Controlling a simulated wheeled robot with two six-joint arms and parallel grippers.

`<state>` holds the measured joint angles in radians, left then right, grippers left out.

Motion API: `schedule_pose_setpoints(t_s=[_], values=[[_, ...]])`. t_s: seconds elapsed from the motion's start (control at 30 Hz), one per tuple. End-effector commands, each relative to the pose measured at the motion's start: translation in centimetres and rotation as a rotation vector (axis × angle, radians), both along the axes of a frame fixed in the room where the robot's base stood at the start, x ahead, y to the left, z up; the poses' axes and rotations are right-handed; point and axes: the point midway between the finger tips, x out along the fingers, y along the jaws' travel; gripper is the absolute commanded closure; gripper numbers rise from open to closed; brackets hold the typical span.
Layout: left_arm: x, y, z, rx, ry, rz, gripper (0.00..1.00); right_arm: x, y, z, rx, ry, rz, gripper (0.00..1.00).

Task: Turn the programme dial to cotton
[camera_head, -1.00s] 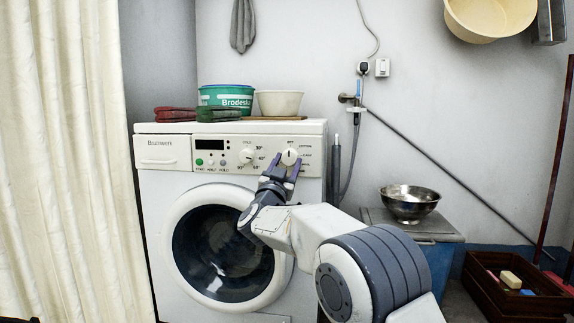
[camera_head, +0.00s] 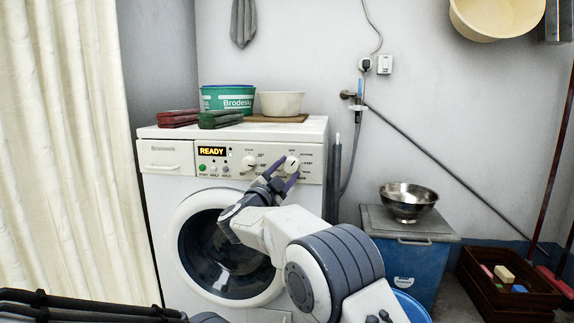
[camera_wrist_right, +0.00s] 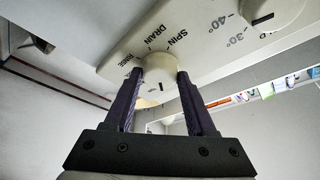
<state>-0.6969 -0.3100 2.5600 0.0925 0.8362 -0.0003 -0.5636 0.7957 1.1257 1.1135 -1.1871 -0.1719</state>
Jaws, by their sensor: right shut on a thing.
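The white washing machine (camera_head: 163,186) stands against the wall. Its round programme dial (camera_head: 292,163) is at the right of the panel. In the head view its dark mark leans a little right of upright, towards the upper-right labels. My right gripper (camera_head: 287,169) is shut on this dial, tilted, its purple fingers on either side. The right wrist view shows the dial (camera_wrist_right: 160,72) between both fingers, near the words SPIN, DRAIN and RINSE. The display (camera_head: 211,151) reads READY. I cannot read exactly which programme the mark meets. My left gripper is not in view.
The temperature dial (camera_head: 250,162) sits close left of the programme dial; it also shows in the right wrist view (camera_wrist_right: 272,10). A green tub (camera_head: 228,98) and a pale bowl (camera_head: 281,103) stand on top. A metal bowl (camera_head: 408,202) is at the right.

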Motion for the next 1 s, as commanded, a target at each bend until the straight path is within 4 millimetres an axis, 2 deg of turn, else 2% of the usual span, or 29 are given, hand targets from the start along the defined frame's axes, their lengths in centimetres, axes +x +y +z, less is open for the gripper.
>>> schedule_pose_setpoints(t_s=[0.2, 0.67, 0.7, 0.77, 0.8, 1.0], values=[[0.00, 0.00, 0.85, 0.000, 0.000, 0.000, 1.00, 0.02, 0.21, 0.18, 0.059, -0.011, 0.004, 1.00], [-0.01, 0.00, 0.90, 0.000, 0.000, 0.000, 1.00, 0.02, 0.21, 0.08, 0.075, -0.014, 0.005, 1.00], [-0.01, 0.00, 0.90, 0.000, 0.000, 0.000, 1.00, 0.03, 0.21, 0.09, 0.075, -0.014, 0.005, 0.40], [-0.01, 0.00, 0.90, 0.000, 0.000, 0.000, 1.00, 0.02, 0.21, 0.08, 0.075, -0.014, 0.005, 0.17], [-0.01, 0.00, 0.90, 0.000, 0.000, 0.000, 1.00, 0.03, 0.18, 0.08, 0.075, -0.014, 0.005, 0.14], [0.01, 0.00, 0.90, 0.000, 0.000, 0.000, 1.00, 0.01, 0.05, 0.08, 0.075, -0.013, 0.002, 0.14]])
